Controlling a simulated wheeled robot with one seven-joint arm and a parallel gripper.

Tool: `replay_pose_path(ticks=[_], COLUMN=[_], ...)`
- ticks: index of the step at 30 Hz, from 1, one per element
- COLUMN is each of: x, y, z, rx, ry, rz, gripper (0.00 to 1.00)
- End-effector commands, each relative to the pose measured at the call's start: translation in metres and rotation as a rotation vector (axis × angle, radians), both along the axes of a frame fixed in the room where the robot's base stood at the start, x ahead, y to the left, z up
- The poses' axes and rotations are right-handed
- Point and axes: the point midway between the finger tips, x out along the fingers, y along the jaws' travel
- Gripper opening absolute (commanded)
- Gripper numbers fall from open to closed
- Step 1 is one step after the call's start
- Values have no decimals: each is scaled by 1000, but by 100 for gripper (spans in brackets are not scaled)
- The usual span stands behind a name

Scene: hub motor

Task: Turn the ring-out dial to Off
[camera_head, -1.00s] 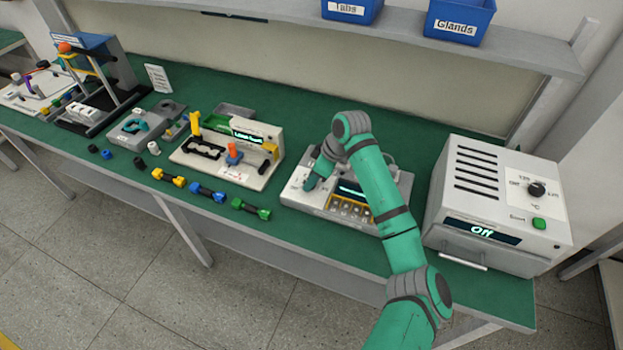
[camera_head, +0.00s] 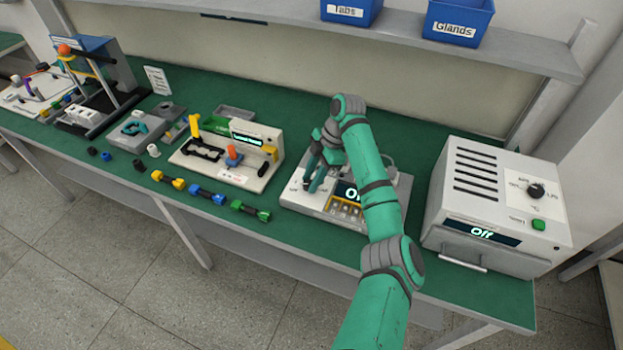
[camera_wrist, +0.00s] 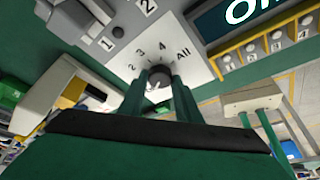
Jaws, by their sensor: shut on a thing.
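The ring-out dial (camera_wrist: 158,82) is a small dark round knob on a pale panel in the wrist view. Printed marks 3, 4 and All curve around its far side; Off is not readable there. My gripper (camera_wrist: 161,76) is shut on the dial, one green finger on each side. Fingers and palm hide part of the knob, and I cannot tell exactly where it points. In the head view my gripper (camera_head: 313,178) reaches down to the left part of the ring-out unit (camera_head: 303,207). The unit's display (camera_wrist: 240,12) shows large letters starting with O; the rest is cut off.
A grey oven-like box (camera_head: 505,200) with its own black dial and a display reading Off stands to the right. A fixture (camera_head: 265,178) and several coloured parts lie to the left. Blue bins (camera_head: 458,18) sit on the shelf above.

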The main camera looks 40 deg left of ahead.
Motion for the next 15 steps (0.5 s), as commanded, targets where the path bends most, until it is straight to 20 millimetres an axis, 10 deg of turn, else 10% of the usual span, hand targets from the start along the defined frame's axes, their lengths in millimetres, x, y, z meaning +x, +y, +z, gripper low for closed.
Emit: replay_pose_path(ticks=[15], x=[0], y=[0], z=[-1], rx=[-3], ry=[1], rz=[41], gripper=[8])
